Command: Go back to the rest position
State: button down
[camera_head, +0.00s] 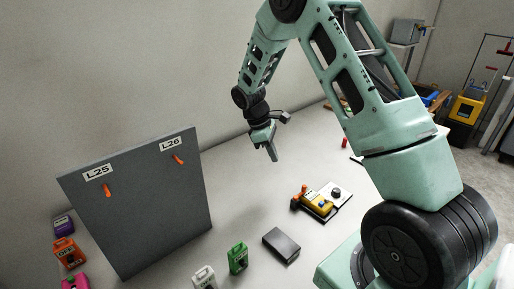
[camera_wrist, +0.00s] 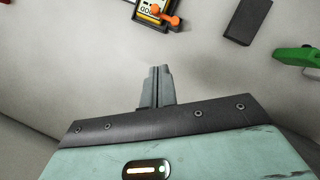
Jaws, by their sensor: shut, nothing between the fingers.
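My gripper (camera_head: 273,154) hangs above the grey table (camera_head: 241,196) in the head view, with its fingers pointing down. In the wrist view its fingers (camera_wrist: 157,72) are pressed together with nothing between them. My arm is folded high in the right half of the head view, and the gripper is clear of every object there.
A dark panel (camera_head: 150,215) with labels L25 and L26 and orange hooks stands at the left. Green (camera_head: 238,258), white (camera_head: 204,278) and orange (camera_head: 68,252) padlock-like items, a black block (camera_head: 281,244) and a yellow device (camera_head: 318,203) stand on the table. Bare table lies between panel and device.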

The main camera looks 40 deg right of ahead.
jog(key=s+a+r+t+y, duration=0.1)
jog(key=s+a+r, duration=0.15)
jog(key=a, duration=0.45)
jog(key=s+a+r, duration=0.2)
jog(key=a+r, duration=0.1)
jog(key=a, duration=0.3)
jog(key=s+a+r+t+y, duration=0.1)
jog(key=s+a+r, duration=0.15)
jog(key=a, duration=0.45)
jog(key=s+a+r, duration=0.2)
jog(key=s+a, duration=0.4)
jog(key=s, duration=0.4)
jog(key=s+a+r+t+y, duration=0.1)
jog(key=s+a+r, duration=0.1)
jog(key=s+a, duration=0.4)
jog(key=s, duration=0.4)
jog(key=shift+s+r, duration=0.2)
jog(key=shift+s, duration=0.15)
jog(key=shift+a, duration=0.1)
